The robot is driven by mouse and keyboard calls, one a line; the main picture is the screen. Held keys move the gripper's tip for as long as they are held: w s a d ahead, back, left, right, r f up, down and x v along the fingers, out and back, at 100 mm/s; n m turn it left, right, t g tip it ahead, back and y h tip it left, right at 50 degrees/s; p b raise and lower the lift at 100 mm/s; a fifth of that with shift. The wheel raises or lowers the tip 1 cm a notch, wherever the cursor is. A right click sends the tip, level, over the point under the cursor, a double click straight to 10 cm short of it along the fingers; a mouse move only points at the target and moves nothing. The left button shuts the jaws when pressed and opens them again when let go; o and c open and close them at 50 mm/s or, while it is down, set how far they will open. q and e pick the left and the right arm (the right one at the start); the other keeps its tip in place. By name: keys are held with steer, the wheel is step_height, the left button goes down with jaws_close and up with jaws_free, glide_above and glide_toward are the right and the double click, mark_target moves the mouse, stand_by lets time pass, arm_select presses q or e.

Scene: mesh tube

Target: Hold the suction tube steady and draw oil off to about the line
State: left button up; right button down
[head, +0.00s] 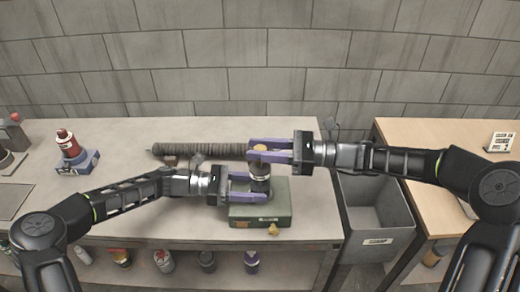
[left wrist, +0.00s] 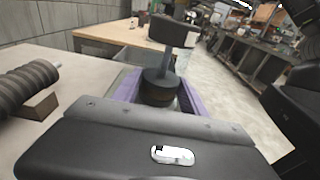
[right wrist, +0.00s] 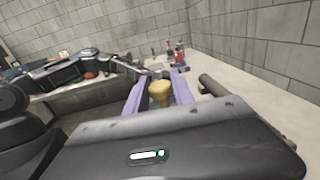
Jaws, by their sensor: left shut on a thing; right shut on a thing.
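A dark upright tube (head: 260,185) stands at a green box (head: 262,213) with a small brass-coloured fitting at its front. My left gripper (head: 250,189), the lower one, is shut on the tube; in the left wrist view a dark round body (left wrist: 160,88) sits between its purple fingers, with a thin rod rising to a wider dark part (left wrist: 172,32). My right gripper (head: 268,150), directly above, is shut on a tan knob (head: 261,148); the knob (right wrist: 160,90) also shows between its fingers in the right wrist view. The oil and any line are not discernible.
A dark ribbed roll (head: 200,149) lies behind the tube on the grey bench (head: 130,135). A red bottle (head: 66,143) stands in a blue holder at left. A grey bin (head: 378,225) sits between the bench and a wooden table (head: 425,135). Several containers stand below the bench.

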steer(key=c, duration=1.1)
jaws_free()
steer(key=shift+o, duration=0.2)
steer(key=shift+d, duration=0.15)
steer(key=s+d, duration=0.1)
steer(key=d, duration=1)
steer(key=shift+d, duration=0.35)
steer(key=shift+s, duration=0.1)
